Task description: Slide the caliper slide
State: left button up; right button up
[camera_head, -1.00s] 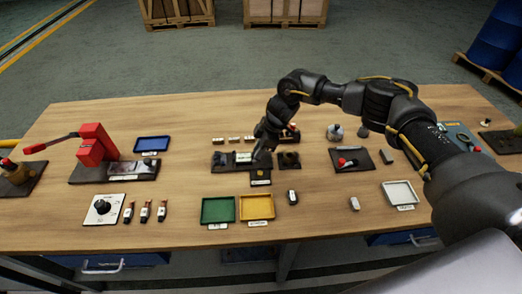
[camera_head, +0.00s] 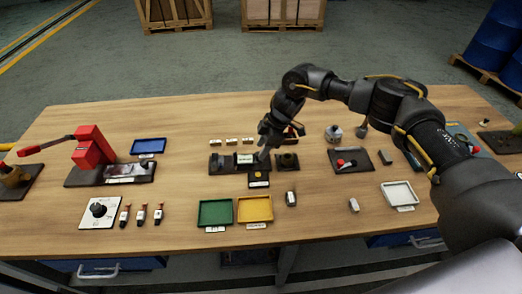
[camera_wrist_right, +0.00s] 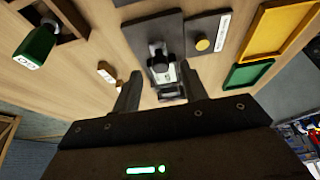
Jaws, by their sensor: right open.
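The caliper is a dark block (camera_head: 222,164) with a pale-labelled part in the middle of the table. In the right wrist view its dark plate (camera_wrist_right: 148,28) lies ahead, with a black and silver slide piece (camera_wrist_right: 170,72) on it. My right gripper (camera_head: 264,154) is over the caliper's right end. In the right wrist view my right gripper (camera_wrist_right: 160,76) is open, its two fingers on either side of the slide piece. I cannot tell whether they touch it. The gripper partly hides the caliper in the head view. My left gripper is not in view.
A dark pad with a yellow button (camera_head: 258,175) sits just in front of the caliper. Green (camera_head: 201,222) and yellow (camera_head: 241,217) trays lie nearer. A dark block (camera_head: 287,161) stands to the right, with small labelled parts (camera_head: 231,141) behind. Bare wood lies left of the caliper.

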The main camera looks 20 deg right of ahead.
jog(key=b+v, duration=0.2)
jog(key=v, duration=0.7)
jog(key=shift+s+d+f, duration=0.1)
